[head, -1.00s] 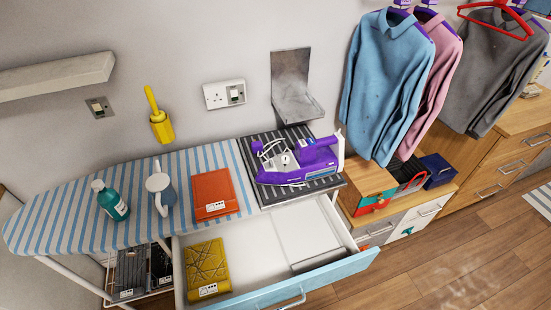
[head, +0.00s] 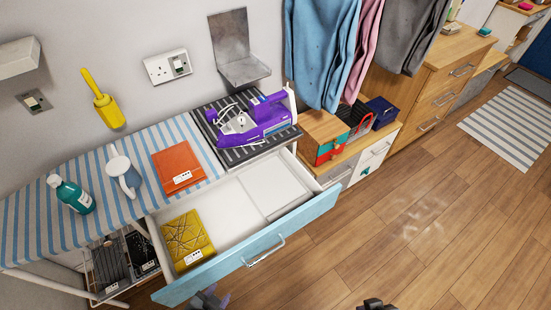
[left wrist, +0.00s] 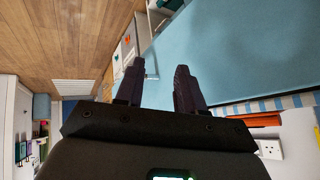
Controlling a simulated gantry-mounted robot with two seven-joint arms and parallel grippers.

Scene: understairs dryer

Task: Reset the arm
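My left gripper (head: 210,299) shows at the bottom edge of the head view, in front of the open drawer's blue front (head: 255,252). In the left wrist view its two dark fingers (left wrist: 158,82) stand apart with nothing between them. A large blue surface, likely the drawer front, lies beyond them. My right gripper (head: 376,304) only just shows at the bottom edge of the head view, over the floor, mostly cut off. Its finger state cannot be made out.
The drawer holds a yellow patterned book (head: 187,240). Clothes (head: 320,50) hang at the back.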

